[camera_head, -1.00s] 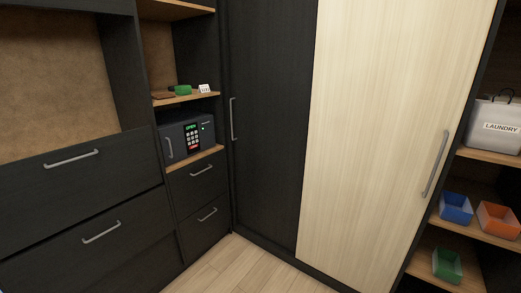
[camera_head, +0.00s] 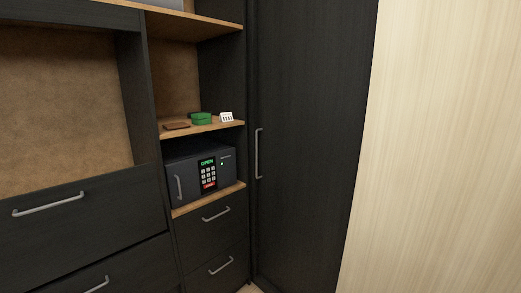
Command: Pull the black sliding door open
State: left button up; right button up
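The black sliding door (camera_head: 308,140) stands right of the centre of the head view. Its vertical grey handle (camera_head: 258,154) is near its left edge, beside the shelf unit. A pale wood door (camera_head: 440,150) fills the right side of the view and meets the black door's right edge. The black door's left edge lies close against the cabinet side, with no clear gap that I can see. Neither of my grippers is in the view.
Left of the door, a shelf column holds a dark safe (camera_head: 202,172) with a keypad, and a green box (camera_head: 201,118) above it. Drawers with bar handles (camera_head: 48,204) fill the lower left. Only a small patch of floor shows below.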

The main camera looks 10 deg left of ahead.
aim_at(315, 57)
jog(key=i+u, duration=0.15)
jog(key=i, duration=0.25)
jog(key=i+l+u, duration=0.2)
jog(key=i, duration=0.25)
jog(key=i+l+u, duration=0.15)
jog(key=i, duration=0.25)
jog(key=i+l+u, duration=0.15)
jog(key=i, duration=0.25)
